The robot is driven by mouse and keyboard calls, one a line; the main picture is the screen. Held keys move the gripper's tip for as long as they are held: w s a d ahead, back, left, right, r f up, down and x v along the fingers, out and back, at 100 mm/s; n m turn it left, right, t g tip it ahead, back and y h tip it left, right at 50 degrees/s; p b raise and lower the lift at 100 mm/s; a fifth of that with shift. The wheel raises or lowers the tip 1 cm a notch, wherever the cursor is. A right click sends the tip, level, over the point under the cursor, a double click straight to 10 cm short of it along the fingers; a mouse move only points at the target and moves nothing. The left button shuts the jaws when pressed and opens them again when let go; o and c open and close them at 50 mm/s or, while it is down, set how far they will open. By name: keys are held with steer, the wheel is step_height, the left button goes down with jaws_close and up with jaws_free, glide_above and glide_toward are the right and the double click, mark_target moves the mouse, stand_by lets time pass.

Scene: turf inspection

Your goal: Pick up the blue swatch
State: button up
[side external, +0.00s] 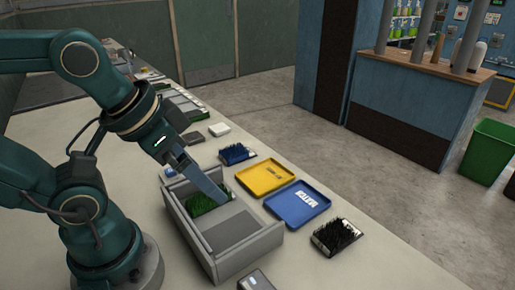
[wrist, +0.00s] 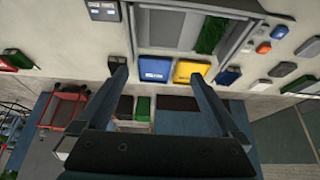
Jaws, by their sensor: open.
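The blue swatch (side external: 237,154) is a dark blue turf piece lying flat on the table, behind the grey box and left of the yellow tray. In the wrist view a dark blue piece beside the yellow tray appears to be the same swatch (wrist: 229,76). My gripper (side external: 222,200) is over the grey box, apart from the swatch. In the wrist view my gripper (wrist: 157,75) has its two fingers spread wide with nothing between them.
The grey box (side external: 258,243) holds a green swatch (side external: 204,203). A yellow tray (side external: 264,177), a blue tray (side external: 298,204) marked "MATCH" and a black swatch (side external: 338,236) lie along the table's far edge. A white block (side external: 219,129) sits beyond the blue swatch.

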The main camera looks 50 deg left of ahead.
steer(key=w+d+r+n+h, duration=0.3)
steer(key=w+r+n+h, duration=0.15)
steer(key=n, duration=0.35)
steer(key=n+t+y, duration=0.4)
steer(key=n+t, duration=0.4)
steer(key=n, duration=1.9)
glide_above(235, 149)
steer(key=s, duration=0.4)
step_height(235, 149, down, 18)
steer(key=shift+w+a, duration=0.15)
steer(key=shift+w+f, duration=0.15)
steer(key=shift+f, duration=0.35)
steer(key=shift+x, duration=2.4)
steer(key=c, duration=1.3)
